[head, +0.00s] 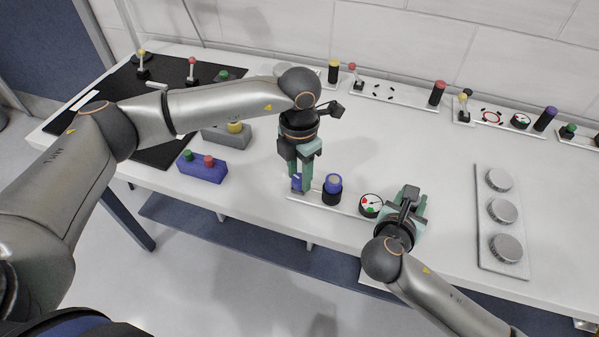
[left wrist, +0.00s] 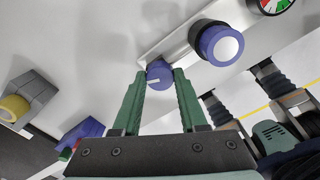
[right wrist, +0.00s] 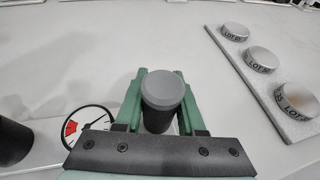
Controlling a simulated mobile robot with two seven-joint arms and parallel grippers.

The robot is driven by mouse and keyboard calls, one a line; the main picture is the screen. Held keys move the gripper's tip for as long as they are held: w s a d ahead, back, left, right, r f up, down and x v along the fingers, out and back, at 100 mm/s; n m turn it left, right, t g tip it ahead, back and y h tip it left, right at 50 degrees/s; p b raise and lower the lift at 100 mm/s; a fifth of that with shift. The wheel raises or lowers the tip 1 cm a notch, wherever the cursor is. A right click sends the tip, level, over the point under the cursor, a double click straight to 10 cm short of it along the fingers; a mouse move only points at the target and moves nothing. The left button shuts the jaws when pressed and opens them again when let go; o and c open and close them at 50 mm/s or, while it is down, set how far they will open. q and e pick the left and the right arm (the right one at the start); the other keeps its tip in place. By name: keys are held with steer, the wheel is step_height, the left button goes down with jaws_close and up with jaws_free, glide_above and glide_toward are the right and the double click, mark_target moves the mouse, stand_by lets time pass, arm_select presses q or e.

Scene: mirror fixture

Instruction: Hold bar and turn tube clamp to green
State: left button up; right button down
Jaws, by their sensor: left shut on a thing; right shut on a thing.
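A white strip (head: 349,212) near the table's front edge carries the parts. My left gripper (head: 299,184) points down at its left end, shut on a small blue knob (left wrist: 160,73) with a white mark on top. Beside it stands a dark cylinder with a blue collar and pale top (head: 333,187). A round gauge (head: 371,205) with red and green zones is further right; its exact needle reading is too small to tell. My right gripper (right wrist: 163,95) is shut on an upright dark bar with a grey cap (right wrist: 163,89), at the strip's right end.
A blue box with green and red buttons (head: 202,167) and a grey box with a yellow button (head: 228,134) stand left. More fixtures line the back. The table's middle is clear.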

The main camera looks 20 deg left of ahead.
mark_target(300, 179)
arm_select(q)
jaws_close()
steer(key=shift+m, duration=0.3)
steer(key=m, duration=0.3)
steer(key=shift+m, duration=2.2)
steer(key=o, duration=0.8)
jaws_free()
step_height(300, 179, up, 12)
steer(key=shift+r, duration=0.1)
